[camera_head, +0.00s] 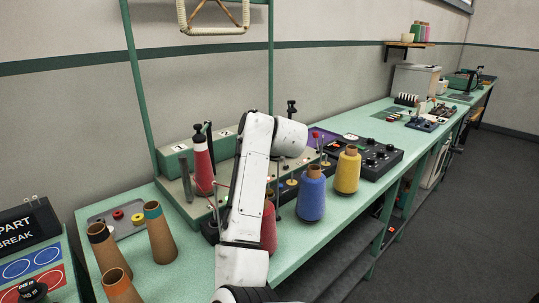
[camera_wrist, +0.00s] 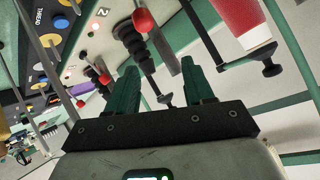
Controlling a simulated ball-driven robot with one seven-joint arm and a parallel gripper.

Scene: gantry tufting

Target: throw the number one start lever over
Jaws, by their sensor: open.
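In the wrist view, my gripper (camera_wrist: 160,68) is open, its two green fingers apart and empty. A lever with a red ball knob (camera_wrist: 143,20) and a black ribbed boot (camera_wrist: 131,42) shows just beyond the fingers, nearer the left one. I see no contact. A second red-knobbed lever (camera_wrist: 105,79) is farther off, left of the left finger. In the head view, a box marked "1" (camera_head: 180,149) stands at the machine's back, and my arm hides the gripper.
A red cone (camera_head: 203,166) stands on the machine's left. Blue (camera_head: 311,194) and yellow (camera_head: 347,170) yarn cones stand at the bench front, with a red one (camera_head: 268,226) partly behind my arm. A black control panel (camera_head: 378,158) sits to the right. Thin rods rise around the machine.

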